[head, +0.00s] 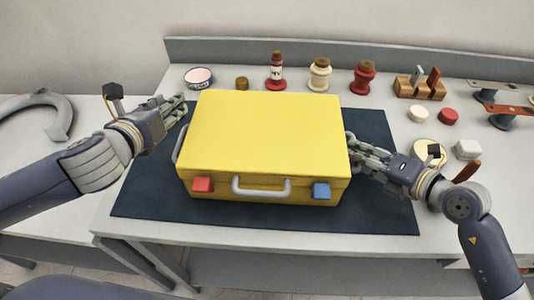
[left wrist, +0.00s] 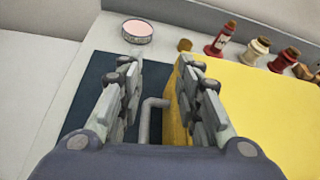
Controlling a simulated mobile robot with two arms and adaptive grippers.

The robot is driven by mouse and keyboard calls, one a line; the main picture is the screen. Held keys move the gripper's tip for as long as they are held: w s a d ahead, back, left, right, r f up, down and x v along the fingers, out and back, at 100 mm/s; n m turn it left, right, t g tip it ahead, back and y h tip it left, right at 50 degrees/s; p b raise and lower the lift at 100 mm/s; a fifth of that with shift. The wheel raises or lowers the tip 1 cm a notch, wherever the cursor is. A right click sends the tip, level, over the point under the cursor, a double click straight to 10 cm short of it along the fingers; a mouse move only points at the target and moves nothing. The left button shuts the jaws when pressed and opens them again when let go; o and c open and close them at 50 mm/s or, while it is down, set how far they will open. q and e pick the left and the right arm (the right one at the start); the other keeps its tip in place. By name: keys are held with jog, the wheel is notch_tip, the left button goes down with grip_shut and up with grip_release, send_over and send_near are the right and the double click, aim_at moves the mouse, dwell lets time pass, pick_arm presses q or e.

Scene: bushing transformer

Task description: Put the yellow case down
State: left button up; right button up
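The yellow case (head: 265,135) lies flat on the dark mat (head: 150,190), lid shut. A grey handle (head: 262,187), a red latch (head: 202,185) and a blue latch (head: 321,191) are on its front. My left gripper (head: 180,108) is just left of the case, toward its back corner. In the left wrist view its fingers (left wrist: 157,92) are apart; the grey side handle (left wrist: 146,118) shows between them, with the case (left wrist: 275,105) to the right. My right gripper (head: 354,148) is at the case's right side; its fingertips are close to that side, and its grip there is unclear.
Behind the case stand a round tin (head: 199,77), a red bottle (head: 276,72) and spools (head: 320,75). A wooden block with tools (head: 420,88) and small parts lie at right. Bare mat shows left and in front of the case.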

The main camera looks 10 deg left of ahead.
notch_tip(320, 180, up, 10)
dwell(0.4)
dwell(0.3)
